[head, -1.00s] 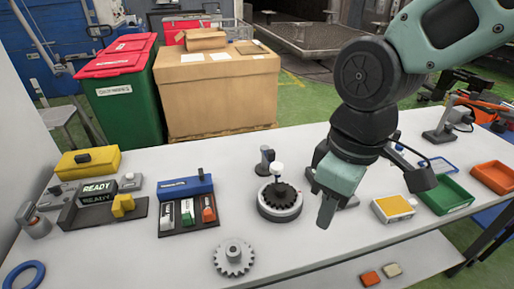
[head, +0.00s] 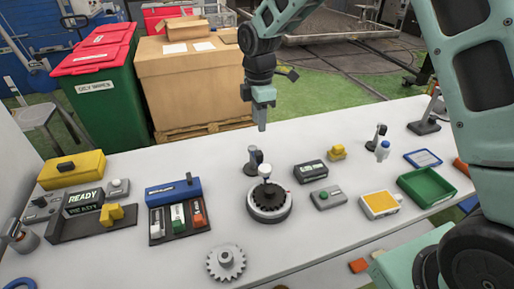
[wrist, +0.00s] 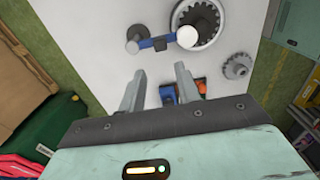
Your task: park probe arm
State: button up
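The probe arm is a blue and dark link (wrist: 160,42) in the wrist view. It runs from a grey post (head: 254,160) to a white ball knob (head: 265,170). The knob (wrist: 187,37) overlaps the rim of the round turntable (head: 270,212) in the wrist view. A dark toothed gear (head: 268,197) sits on the turntable. My gripper (head: 262,127) is raised behind the post, pointing down. In the wrist view my gripper (wrist: 158,74) has its two fingers apart with nothing between them, and the probe arm lies beyond their tips.
Left of the turntable stand a blue-backed rack (head: 172,190), a READY display (head: 83,203) and a yellow box (head: 72,170). A loose grey gear (head: 226,263) lies in front. To the right are a small dark device (head: 310,171), a yellow-topped box (head: 380,205) and a green tray (head: 427,187).

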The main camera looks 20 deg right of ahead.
aim_at(259, 153)
notch_tip(259, 153, down, 12)
jog(key=p, duration=0.3)
jog(key=shift+r, duration=0.1)
grip_shut()
